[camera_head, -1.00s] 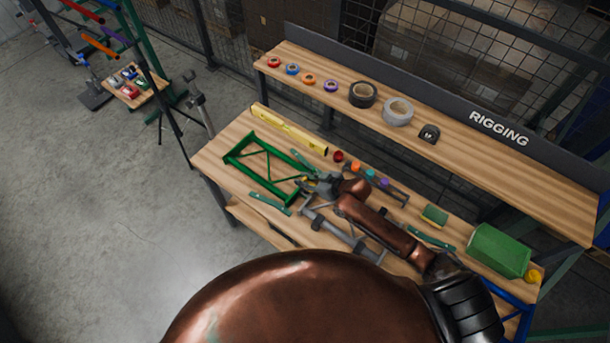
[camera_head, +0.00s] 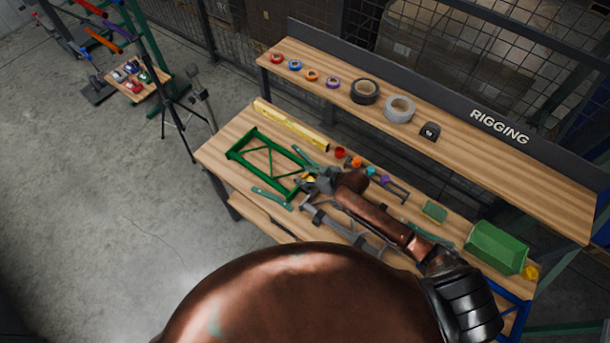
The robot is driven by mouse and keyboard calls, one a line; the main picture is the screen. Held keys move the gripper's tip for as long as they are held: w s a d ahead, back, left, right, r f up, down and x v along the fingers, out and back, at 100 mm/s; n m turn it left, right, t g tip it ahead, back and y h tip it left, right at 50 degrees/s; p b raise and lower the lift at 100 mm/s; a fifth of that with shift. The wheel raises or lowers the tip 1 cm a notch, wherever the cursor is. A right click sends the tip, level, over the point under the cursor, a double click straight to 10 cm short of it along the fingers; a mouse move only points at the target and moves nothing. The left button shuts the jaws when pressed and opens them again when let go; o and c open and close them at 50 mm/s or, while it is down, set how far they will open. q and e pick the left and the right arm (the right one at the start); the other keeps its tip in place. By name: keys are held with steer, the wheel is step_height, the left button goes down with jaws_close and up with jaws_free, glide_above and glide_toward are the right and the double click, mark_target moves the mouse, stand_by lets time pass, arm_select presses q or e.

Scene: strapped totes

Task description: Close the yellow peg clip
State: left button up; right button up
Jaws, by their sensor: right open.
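My right gripper (camera_head: 306,181) is open over the workbench, at the right end of the green frame (camera_head: 243,156). A small yellow piece (camera_head: 310,179), which looks like the yellow peg clip, shows at the gripper's fingers. It is mostly hidden, so I cannot tell whether it touches the fingers or how far it is open. Small red (camera_head: 340,152), orange (camera_head: 356,161), teal (camera_head: 370,171) and purple (camera_head: 384,181) pieces stand in a row just behind the gripper. My left gripper is not in view.
A yellow level (camera_head: 290,124) lies along the bench's back edge. Teal-handled tools (camera_head: 271,199) and a grey clamp bar (camera_head: 345,232) lie near the gripper. A green bin (camera_head: 497,248) stands at right. Tape rolls (camera_head: 399,108) sit on the raised shelf behind.

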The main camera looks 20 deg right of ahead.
steer(key=v, duration=1.2)
stand_by(0.3)
